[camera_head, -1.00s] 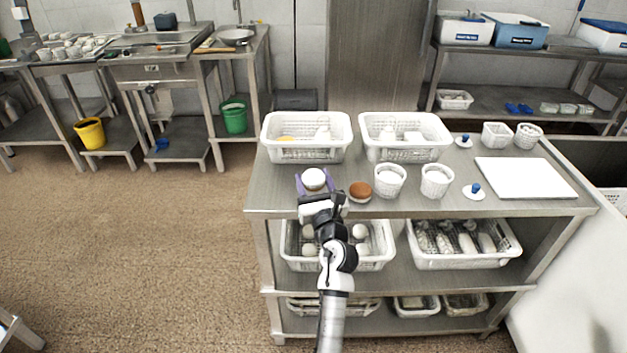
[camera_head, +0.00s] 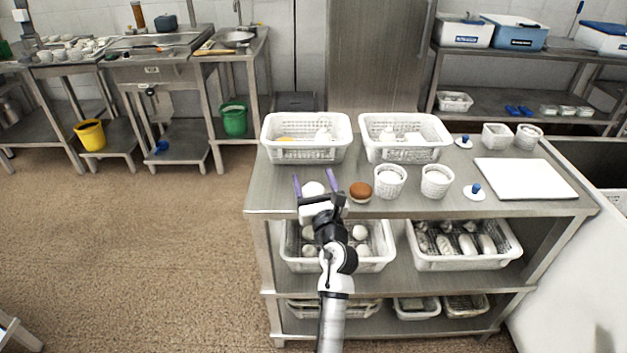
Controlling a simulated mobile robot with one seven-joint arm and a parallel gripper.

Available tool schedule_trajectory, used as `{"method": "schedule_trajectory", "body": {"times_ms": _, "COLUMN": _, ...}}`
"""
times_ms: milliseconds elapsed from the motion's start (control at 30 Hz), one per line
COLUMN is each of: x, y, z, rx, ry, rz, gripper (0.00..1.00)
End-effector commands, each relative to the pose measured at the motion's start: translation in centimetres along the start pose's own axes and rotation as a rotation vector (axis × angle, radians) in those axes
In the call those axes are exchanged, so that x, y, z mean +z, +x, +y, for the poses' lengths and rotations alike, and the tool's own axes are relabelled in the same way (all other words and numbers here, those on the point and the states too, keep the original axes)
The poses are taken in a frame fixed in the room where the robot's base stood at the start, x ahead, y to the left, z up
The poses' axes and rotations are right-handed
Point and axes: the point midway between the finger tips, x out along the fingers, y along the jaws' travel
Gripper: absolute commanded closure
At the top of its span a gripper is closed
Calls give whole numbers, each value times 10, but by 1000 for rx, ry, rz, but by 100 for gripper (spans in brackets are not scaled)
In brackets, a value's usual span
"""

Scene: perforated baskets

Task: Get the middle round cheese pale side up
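A round cheese (camera_head: 313,187) with its pale side up sits near the front left of the steel table, partly hidden by my gripper. A second round cheese (camera_head: 360,190), brown on top, sits just to its right. I see only these two on the tabletop, so I cannot tell which is the middle one. My gripper (camera_head: 313,175) is open, its purple fingers on either side of the pale-topped cheese with gaps visible. The fingertips reach past the cheese toward the back.
Two white perforated cups (camera_head: 389,188) (camera_head: 436,188) stand right of the brown-topped cheese. Two larger white baskets (camera_head: 306,155) (camera_head: 406,152) stand behind. A blue-knobbed lid (camera_head: 474,195) and a white board (camera_head: 525,178) lie at the right. Table is clear left of the gripper.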

Motion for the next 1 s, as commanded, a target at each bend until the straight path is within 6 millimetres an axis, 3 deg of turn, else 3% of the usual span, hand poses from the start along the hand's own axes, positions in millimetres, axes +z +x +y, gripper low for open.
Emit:
{"method": "schedule_trajectory", "body": {"times_ms": 33, "x": -53, "y": -12, "z": 0, "rx": 4, "ry": 27, "rz": 94, "gripper": 27}}
{"method": "schedule_trajectory", "body": {"times_ms": 100, "x": -53, "y": -12, "z": 0, "rx": 3, "ry": 27, "rz": 94, "gripper": 22}}
{"method": "schedule_trajectory", "body": {"times_ms": 467, "x": -52, "y": -21, "z": -1, "rx": 2, "ry": 26, "rz": 91, "gripper": 22}}
{"method": "schedule_trajectory", "body": {"times_ms": 1000, "x": -6, "y": -123, "z": 1, "rx": -2, "ry": 4, "rz": 13, "gripper": 22}}
